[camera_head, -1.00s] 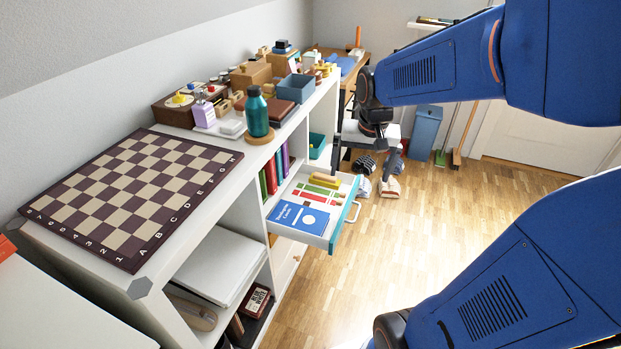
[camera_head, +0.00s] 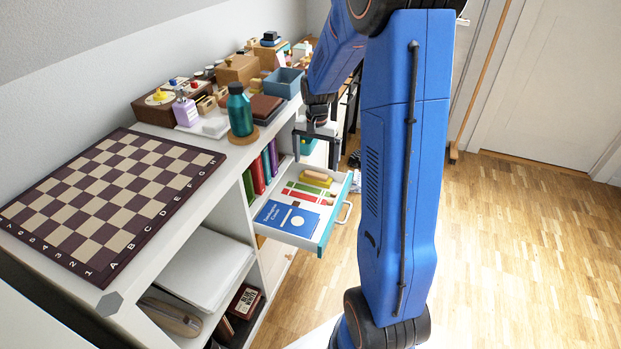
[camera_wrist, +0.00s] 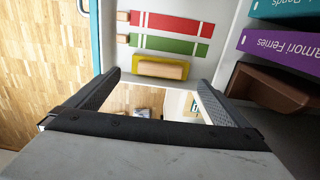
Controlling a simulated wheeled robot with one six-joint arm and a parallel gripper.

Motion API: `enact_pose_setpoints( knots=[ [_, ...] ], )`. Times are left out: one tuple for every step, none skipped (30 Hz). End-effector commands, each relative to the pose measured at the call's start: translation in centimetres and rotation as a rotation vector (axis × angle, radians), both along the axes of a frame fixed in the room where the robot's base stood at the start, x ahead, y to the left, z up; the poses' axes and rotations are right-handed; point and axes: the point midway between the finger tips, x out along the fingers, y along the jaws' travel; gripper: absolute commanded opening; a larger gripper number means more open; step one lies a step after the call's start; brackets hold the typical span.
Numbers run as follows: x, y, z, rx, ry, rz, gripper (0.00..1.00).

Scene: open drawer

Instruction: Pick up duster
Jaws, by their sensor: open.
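The duster, which I take to be the wooden block with a yellow base (camera_head: 316,178), lies near the back end of the open white drawer (camera_head: 322,226). In the wrist view the duster (camera_wrist: 160,68) lies just ahead of my fingertips, roughly centred between them. My gripper (camera_head: 316,158) is above the back part of the drawer, pointing down. In the wrist view my gripper (camera_wrist: 158,80) is open with nothing between its fingers. The height of the fingertips over the duster is hard to judge.
Red (camera_wrist: 172,24) and green (camera_wrist: 168,45) banded items lie beside the duster. A blue booklet (camera_head: 287,217) lies at the drawer's near end. Upright books (camera_head: 262,172) stand on the shelf beside the drawer. A teal bottle (camera_head: 240,112) and a blue-grey box (camera_head: 283,83) stand on the cabinet top.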

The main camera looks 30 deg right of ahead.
Motion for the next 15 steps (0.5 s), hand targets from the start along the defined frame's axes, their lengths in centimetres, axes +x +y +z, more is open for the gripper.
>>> enact_pose_setpoints(
  knots=[
    [0.0, 0.0, -0.4, 0.0, 0.001, -0.001, 1.0],
    [0.0, 0.0, -0.7, 0.0, 0.001, -0.001, 1.0],
    [0.0, 0.0, -1.1, 0.0, 0.001, -0.001, 1.0],
    [0.0, 0.0, -1.3, 0.0, 0.001, 0.0, 1.0],
    [0.0, 0.0, -1.6, 0.0, 0.001, 0.0, 1.0],
    [0.0, 0.0, -1.9, 0.0, 0.001, 0.0, 1.0],
    [0.0, 0.0, -2.2, 0.0, 0.001, 0.0, 1.0],
    [0.0, 0.0, -2.4, 0.0, 0.001, 0.0, 1.0],
    [0.0, 0.0, -2.8, 0.001, 0.002, 0.0, 1.0],
    [0.0, 0.0, -3.1, 0.0, 0.003, 0.0, 1.0],
    [0.0, 0.0, -3.5, 0.0, 0.003, 0.0, 1.0],
    [0.0, 0.0, -4.1, 0.001, 0.002, 0.0, 1.0],
    [0.0, 0.0, -4.5, 0.0, 0.003, 0.0, 1.0],
    [0.0, 0.0, -5.0, 0.001, 0.003, 0.0, 1.0],
    [0.1, 0.0, -5.5, 0.001, 0.002, 0.0, 1.0]
  ],
)
